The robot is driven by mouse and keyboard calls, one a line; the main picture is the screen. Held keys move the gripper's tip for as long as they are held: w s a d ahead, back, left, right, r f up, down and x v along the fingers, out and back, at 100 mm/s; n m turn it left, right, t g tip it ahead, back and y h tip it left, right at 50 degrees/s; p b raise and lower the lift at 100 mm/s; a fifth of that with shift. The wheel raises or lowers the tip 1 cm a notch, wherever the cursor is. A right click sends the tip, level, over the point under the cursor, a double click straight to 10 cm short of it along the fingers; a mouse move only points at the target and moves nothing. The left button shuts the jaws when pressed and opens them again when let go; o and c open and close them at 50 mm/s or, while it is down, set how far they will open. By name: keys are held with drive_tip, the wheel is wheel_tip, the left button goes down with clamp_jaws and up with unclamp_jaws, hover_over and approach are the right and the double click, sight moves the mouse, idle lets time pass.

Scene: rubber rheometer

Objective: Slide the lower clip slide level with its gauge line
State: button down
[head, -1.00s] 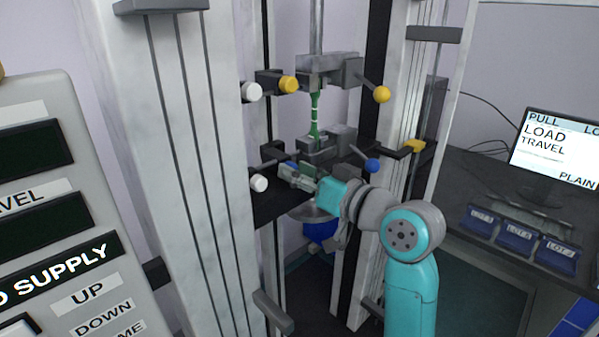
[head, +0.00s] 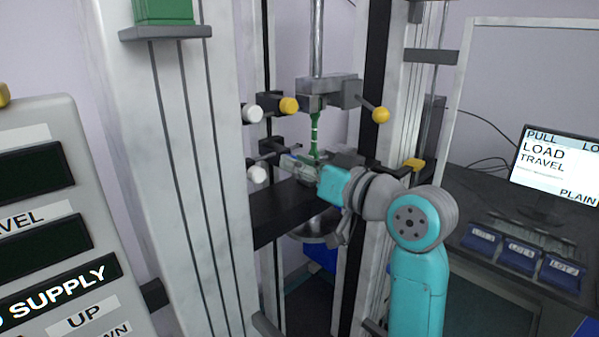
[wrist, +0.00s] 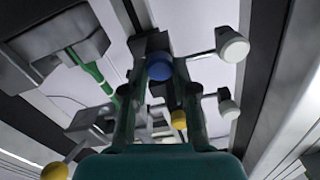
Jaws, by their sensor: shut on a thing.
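The lower clip slide (head: 270,146) is a dark block on the rail left of the specimen, with a white knob (head: 257,175). Its blue knob (wrist: 159,66) sits between my fingertips in the wrist view; my gripper (head: 300,170) hides it in the head view. My gripper (wrist: 158,72) is shut on that blue knob. The green specimen (head: 315,130) stands upright with pale gauge marks; its lower end is partly behind my gripper. The lower clip sits near the specimen's lower part; whether it is level with the gauge line I cannot tell.
The upper clip's yellow knob (head: 288,105) and white knob (head: 252,112) are close above my gripper. The upper grip (head: 330,90) has a yellow-balled lever (head: 380,115). Pale frame columns (head: 165,170) stand on both sides. Blue bins (head: 520,255) lie on the right bench.

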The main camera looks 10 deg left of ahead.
drive_tip(key=c, duration=0.9)
unclamp_jaws()
drive_tip(key=shift+d, duration=0.1)
drive_tip(key=v, duration=1.2)
